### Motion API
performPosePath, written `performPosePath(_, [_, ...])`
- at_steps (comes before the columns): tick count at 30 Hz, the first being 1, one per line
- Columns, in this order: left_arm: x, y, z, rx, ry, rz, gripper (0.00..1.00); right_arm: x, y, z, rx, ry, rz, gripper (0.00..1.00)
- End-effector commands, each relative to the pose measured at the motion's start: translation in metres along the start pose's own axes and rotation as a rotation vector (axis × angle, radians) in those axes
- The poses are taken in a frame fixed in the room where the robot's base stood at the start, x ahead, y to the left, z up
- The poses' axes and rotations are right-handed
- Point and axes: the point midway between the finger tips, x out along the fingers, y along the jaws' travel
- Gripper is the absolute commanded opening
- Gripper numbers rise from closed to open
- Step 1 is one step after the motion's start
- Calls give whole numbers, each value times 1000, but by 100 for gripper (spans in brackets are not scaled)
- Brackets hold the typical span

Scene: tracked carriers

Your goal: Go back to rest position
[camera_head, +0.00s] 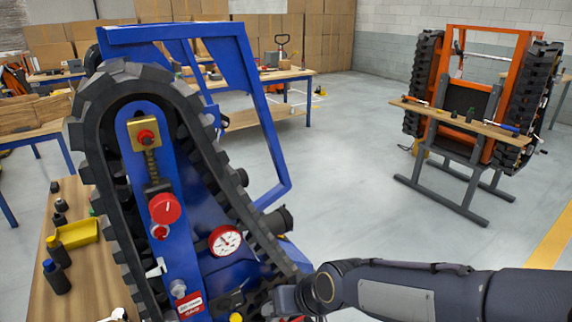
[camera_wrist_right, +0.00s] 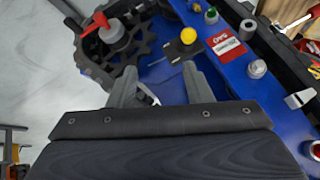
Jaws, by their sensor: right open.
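The blue tracked carrier (camera_head: 235,80) stands close in front of me, with a black track around its blue side panel. The panel carries a red knob (camera_head: 165,208), a round gauge (camera_head: 225,241) and a red label (camera_head: 190,304). My right arm comes in from the right, and its gripper (camera_head: 285,300) is at the panel's lower right. In the right wrist view my right gripper (camera_wrist_right: 160,88) is open, with nothing seen between its fingers. It faces the panel near a yellow ball knob (camera_wrist_right: 189,36) and a red-handled valve (camera_wrist_right: 103,24). My left gripper is not in view.
A wooden bench (camera_head: 48,292) with a yellow tray (camera_head: 76,234) and bottles is at the left. An orange tracked carrier (camera_head: 490,75) stands behind a narrow wooden shelf (camera_head: 465,123) at the back right. Cardboard boxes line the back. The grey floor (camera_head: 345,190) between the carriers is clear.

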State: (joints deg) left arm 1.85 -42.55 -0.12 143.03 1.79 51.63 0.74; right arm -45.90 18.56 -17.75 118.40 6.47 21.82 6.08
Motion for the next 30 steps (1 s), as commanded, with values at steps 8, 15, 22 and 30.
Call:
performPosePath(8, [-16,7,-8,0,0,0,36,-135,80,48,211,49,-19,45])
performPosePath(15, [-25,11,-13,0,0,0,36,-198,108,118,309,97,74,45])
performPosePath(22, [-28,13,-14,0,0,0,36,-211,113,151,347,106,143,45])
performPosePath(30, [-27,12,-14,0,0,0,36,-212,114,154,349,106,147,45])
